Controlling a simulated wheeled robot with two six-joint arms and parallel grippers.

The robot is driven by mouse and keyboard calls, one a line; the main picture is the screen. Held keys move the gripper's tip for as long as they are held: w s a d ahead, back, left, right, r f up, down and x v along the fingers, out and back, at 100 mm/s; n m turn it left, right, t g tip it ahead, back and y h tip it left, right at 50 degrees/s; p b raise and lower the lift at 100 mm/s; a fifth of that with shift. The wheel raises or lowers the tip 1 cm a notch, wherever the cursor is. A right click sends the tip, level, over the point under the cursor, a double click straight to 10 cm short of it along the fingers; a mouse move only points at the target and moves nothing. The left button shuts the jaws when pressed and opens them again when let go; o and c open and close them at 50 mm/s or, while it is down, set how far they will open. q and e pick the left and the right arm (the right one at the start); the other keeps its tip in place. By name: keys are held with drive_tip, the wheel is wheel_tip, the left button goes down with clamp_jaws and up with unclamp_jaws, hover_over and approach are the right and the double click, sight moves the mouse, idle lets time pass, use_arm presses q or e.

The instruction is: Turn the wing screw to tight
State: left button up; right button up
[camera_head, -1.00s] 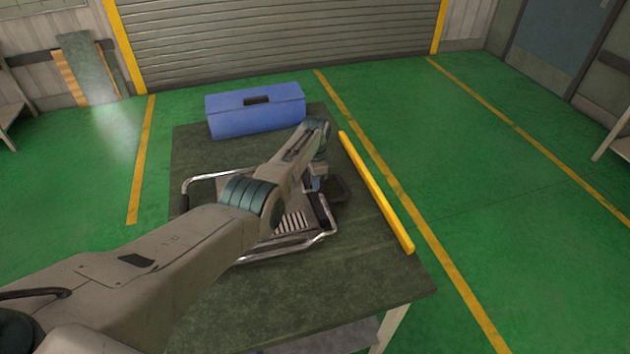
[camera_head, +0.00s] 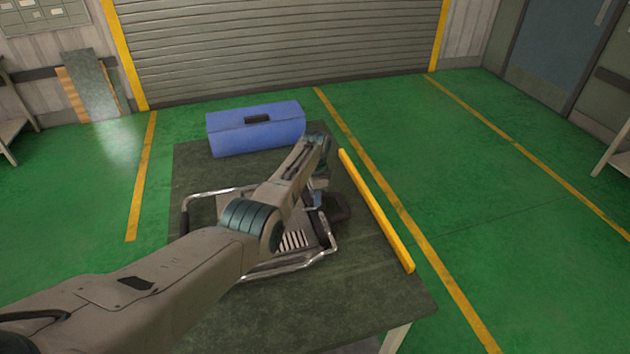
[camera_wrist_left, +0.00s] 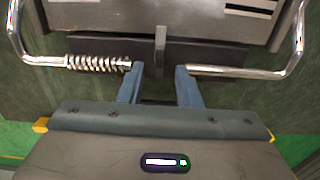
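The heating element, a grey device with a chrome tube frame (camera_head: 290,268), lies on the table, partly hidden under my left arm. In the left wrist view its chrome bar (camera_wrist_left: 235,71) and a coil spring (camera_wrist_left: 97,63) show. My left gripper (camera_wrist_left: 159,68) is open, with its two blue-grey fingers apart near the gap between the spring's end and the bar. A thin grey upright tab (camera_wrist_left: 160,50) stands between and beyond the fingertips. I cannot tell whether this tab is the wing screw, or whether the fingers touch anything. My right gripper is not in view.
A blue toolbox (camera_head: 256,130) stands at the back of the dark table (camera_head: 370,305). A yellow bar (camera_head: 376,210) lies along the table's right edge. The front right of the table is clear.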

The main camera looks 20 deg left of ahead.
use_arm(q)
wheel_tip(320, 180, up, 9)
drive_tip(key=b, duration=0.1)
drive_tip(key=shift+r, duration=0.1)
idle(0.5)
